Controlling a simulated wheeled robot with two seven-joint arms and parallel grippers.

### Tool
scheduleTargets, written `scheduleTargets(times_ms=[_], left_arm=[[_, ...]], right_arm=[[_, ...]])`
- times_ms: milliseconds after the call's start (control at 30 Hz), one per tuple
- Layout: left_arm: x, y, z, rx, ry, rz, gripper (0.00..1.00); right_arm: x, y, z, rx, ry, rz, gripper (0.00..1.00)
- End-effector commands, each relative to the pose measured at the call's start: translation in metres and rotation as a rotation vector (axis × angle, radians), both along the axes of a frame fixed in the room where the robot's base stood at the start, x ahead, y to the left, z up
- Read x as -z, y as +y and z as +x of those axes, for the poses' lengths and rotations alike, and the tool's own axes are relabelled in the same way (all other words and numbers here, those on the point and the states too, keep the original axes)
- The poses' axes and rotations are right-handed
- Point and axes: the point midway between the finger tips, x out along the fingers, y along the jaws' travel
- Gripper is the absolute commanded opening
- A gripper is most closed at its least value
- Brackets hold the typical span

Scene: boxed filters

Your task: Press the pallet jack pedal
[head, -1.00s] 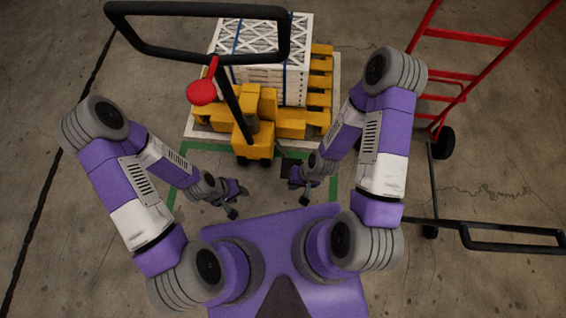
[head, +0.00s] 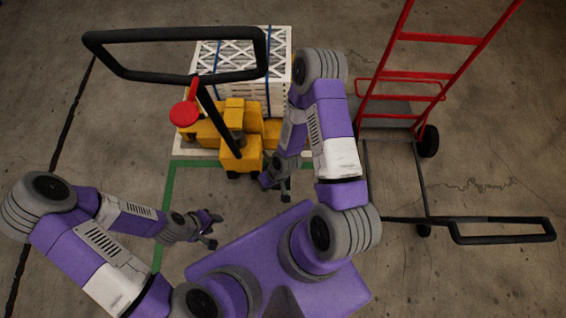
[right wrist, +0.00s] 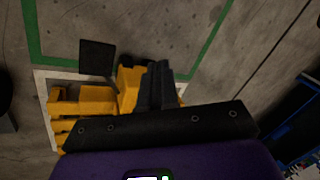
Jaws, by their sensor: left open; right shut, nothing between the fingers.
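The yellow pallet jack (head: 240,151) stands ahead of me with its black loop handle (head: 175,35) raised and a red knob (head: 184,113) on it. In the right wrist view, a flat black pedal plate (right wrist: 98,57) shows beside the jack's yellow body (right wrist: 130,85). In the head view my right arm mostly hides the pedal. My right gripper (head: 275,187) is low beside the jack's front. Its dark fingers (right wrist: 158,86) are shut and empty, apart from the pedal in the picture. My left gripper (head: 213,228) is open and empty, further left and nearer me.
Strapped white boxed filters (head: 245,68) sit on the jack's pallet. Green floor tape (head: 168,205) borders the spot. The floor on the left is clear.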

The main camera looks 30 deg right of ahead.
Motion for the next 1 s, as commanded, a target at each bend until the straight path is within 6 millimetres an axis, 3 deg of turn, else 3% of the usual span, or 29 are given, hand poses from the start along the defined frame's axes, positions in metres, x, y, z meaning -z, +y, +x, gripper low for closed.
scheduleTargets(times_ms=[100, 200, 433, 600, 1000], left_arm=[[-0.020, 0.000, 0.000, 0.000, -0.001, 0.000, 0.43], [-0.030, 0.000, 0.000, 0.000, -0.001, 0.000, 0.43], [-0.044, 0.000, 0.000, 0.000, 0.000, 0.000, 0.43], [-0.045, 0.000, 0.000, 0.000, 0.000, 0.000, 0.43], [-0.042, 0.000, 0.000, 0.000, 0.000, 0.000, 0.43]], right_arm=[[0.025, -0.037, 0.027, -0.236, -0.125, -0.059, 0.00], [0.046, -0.070, 0.040, -0.465, -0.215, -0.115, 0.00], [0.079, -0.124, 0.049, -0.868, -0.322, -0.204, 0.00], [0.086, -0.135, 0.049, -0.960, -0.340, -0.221, 0.00], [0.093, -0.133, 0.050, -0.958, -0.340, -0.220, 0.00]])
